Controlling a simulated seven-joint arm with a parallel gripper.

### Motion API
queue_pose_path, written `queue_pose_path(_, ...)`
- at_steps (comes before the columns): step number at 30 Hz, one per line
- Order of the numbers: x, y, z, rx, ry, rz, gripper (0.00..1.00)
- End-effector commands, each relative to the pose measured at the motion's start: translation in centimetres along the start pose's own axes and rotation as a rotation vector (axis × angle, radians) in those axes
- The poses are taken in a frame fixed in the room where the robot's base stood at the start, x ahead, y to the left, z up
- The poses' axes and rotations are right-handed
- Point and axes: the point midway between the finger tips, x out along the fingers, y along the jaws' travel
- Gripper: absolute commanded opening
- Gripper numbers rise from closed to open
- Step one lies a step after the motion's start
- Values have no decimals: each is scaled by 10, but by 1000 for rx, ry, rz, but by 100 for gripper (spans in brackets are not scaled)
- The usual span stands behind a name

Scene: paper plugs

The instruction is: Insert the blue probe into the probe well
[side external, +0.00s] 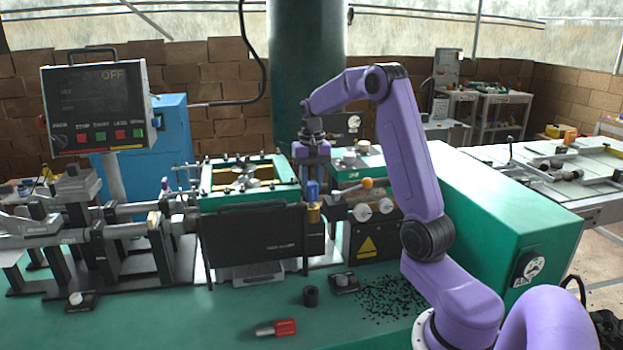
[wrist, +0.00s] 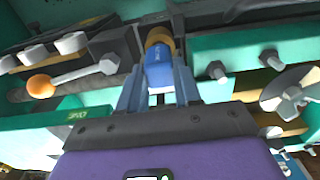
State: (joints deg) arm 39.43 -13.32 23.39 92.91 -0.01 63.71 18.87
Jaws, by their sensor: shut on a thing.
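The blue probe (side external: 313,191) is upright in my gripper (side external: 312,178), at the right end of the black front panel of the machine. In the wrist view, the blue probe (wrist: 158,70) is between the two fingers of my gripper (wrist: 158,84), which are shut on it. A brass-coloured collar (side external: 314,213) is at the probe's lower end, and it also shows in the wrist view (wrist: 158,38). I cannot tell whether this collar is part of the probe or the rim of the probe well. The well's opening is not visible.
A lever with an orange knob (side external: 367,183) is close right of the probe. The green-framed fixture (side external: 249,187) stands left. A red-handled tool (side external: 276,328), a black cylinder (side external: 311,296) and black granules (side external: 389,298) lie on the green table.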

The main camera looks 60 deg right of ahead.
Motion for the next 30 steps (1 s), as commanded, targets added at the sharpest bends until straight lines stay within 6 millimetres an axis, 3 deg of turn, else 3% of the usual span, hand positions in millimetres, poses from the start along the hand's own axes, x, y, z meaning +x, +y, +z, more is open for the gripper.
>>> queue_pose_path(21,14,0,0,0,0,0,0)
queue_pose_path(22,14,0,0,0,1,0,36)
queue_pose_path(24,14,0,0,0,1,0,59)
queue_pose_path(25,14,0,0,0,1,-1,63)
queue_pose_path(30,13,-2,0,-2,3,-3,63)
